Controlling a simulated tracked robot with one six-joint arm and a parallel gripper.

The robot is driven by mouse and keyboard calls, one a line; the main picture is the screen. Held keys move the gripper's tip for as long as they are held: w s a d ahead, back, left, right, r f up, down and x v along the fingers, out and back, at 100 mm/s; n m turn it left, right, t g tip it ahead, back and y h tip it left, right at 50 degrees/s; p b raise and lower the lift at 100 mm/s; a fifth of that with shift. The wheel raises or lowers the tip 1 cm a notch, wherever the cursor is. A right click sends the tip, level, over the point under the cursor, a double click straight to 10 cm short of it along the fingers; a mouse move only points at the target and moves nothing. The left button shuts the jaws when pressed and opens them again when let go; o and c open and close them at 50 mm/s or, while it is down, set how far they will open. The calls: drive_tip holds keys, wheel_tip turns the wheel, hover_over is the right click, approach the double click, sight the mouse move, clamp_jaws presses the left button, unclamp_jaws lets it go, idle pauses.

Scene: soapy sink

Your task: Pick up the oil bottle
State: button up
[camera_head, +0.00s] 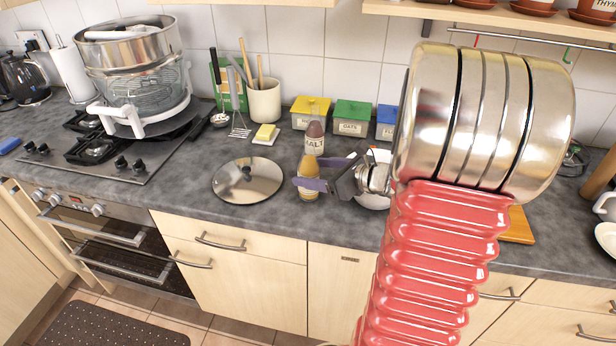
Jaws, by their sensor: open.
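The oil bottle (308,169) stands upright on the grey counter and is yellow-amber. My gripper (308,172) reaches in from the right at the bottle with its two purple fingers apart. One finger crosses in front of the bottle's lower part and hides a band of it. The other finger is farther back, beside the bottle's right side. The bottle is between the fingers or very close to them; I cannot tell whether either touches it.
A brown-topped salt container (314,144) stands right behind the bottle. A round metal lid (248,180) lies to the left. A butter dish (265,135) and yellow (310,113) and green (352,118) boxes stand behind. A white bowl, partly hidden by my arm, is to the right.

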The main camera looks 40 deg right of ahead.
sight(307, 139)
drive_tip(key=shift+c, duration=0.3)
drive_tip(key=c, duration=1.3)
wheel_tip(307, 139, up, 10)
drive_tip(key=shift+r, duration=0.1)
idle(0.8)
drive_tip(key=shift+r, duration=2.45)
drive_tip(key=shift+s, duration=0.15)
